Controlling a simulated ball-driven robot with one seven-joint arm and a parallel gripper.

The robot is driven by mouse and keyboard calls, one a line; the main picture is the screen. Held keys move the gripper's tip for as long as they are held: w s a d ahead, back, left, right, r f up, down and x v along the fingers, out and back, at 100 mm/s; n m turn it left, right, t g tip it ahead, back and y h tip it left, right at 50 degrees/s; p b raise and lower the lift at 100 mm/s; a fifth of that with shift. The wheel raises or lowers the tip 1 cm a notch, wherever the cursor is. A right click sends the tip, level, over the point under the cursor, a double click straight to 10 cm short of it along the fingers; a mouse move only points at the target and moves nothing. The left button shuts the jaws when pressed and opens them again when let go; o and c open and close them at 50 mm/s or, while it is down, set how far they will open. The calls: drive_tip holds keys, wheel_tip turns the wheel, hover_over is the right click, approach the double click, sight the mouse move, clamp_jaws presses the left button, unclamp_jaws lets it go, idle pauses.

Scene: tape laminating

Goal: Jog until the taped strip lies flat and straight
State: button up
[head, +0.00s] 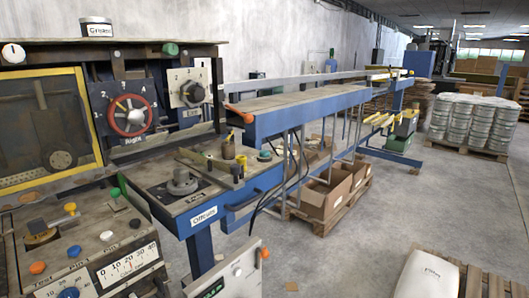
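A blue-framed laminating line (310,108) runs from the near left toward the back, with a long flat bed on top. No strip with tape can be made out on it. At the left are the controls: a red handwheel dial (131,115) above a label "Right", a black knob on a pale plate (192,93), and a lower panel (95,250) with coloured buttons and a scale marked 0 to 40. I cannot make out a control labelled for jogging. My gripper is not in view.
A plate labelled "Offcuts" (204,216) is on the line's near end. Open cardboard boxes (330,197) stand on a pallet under the bed. A white sack (427,275) lies at the lower right, and wrapped cans (468,122) stand farther back.

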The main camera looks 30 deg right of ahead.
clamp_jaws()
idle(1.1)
